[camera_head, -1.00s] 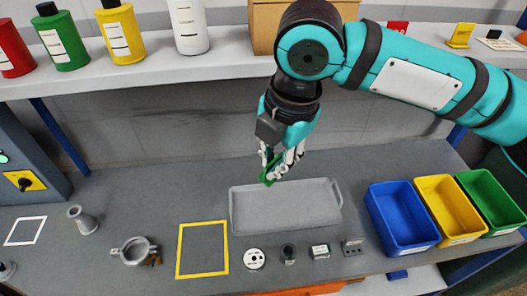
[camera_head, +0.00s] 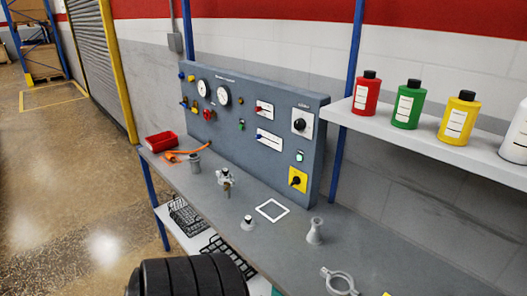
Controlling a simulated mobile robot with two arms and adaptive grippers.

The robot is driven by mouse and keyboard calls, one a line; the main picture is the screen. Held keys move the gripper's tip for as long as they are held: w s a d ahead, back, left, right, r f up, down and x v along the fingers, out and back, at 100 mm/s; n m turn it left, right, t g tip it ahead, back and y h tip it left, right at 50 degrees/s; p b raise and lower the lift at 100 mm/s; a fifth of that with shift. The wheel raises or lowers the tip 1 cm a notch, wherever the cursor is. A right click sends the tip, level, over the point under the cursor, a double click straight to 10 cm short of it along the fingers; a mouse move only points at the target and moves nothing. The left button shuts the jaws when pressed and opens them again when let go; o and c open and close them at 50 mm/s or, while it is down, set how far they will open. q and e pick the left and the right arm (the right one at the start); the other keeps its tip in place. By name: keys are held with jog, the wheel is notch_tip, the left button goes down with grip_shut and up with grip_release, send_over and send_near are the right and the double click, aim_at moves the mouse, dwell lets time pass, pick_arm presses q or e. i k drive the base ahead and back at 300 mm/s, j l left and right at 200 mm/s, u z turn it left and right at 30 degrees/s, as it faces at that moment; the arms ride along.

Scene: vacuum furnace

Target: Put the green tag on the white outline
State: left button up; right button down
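The white outline (camera_head: 272,210) is a small square on the grey bench top, in front of the control panel, and its inside is empty. Neither of my grippers shows in this view; only a dark ribbed part of my own body is at the bottom edge.
A control panel (camera_head: 250,125) stands along the back of the bench (camera_head: 325,262). Near the outline are a grey flared fitting (camera_head: 314,231), a small fitting (camera_head: 248,223) and a valve (camera_head: 226,181). A ring clamp (camera_head: 339,282) lies to the right. A red bin (camera_head: 161,142) is at the far left end.

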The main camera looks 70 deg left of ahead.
aim_at(272, 210)
jog(key=k+j, duration=0.1)
jog(key=j, duration=0.45)
jog(key=k+j, duration=0.1)
jog(key=j, duration=0.45)
jog(key=k+j, duration=0.1)
jog(key=j, duration=0.45)
jog(key=k+j, duration=0.1)
jog(key=j, duration=0.45)
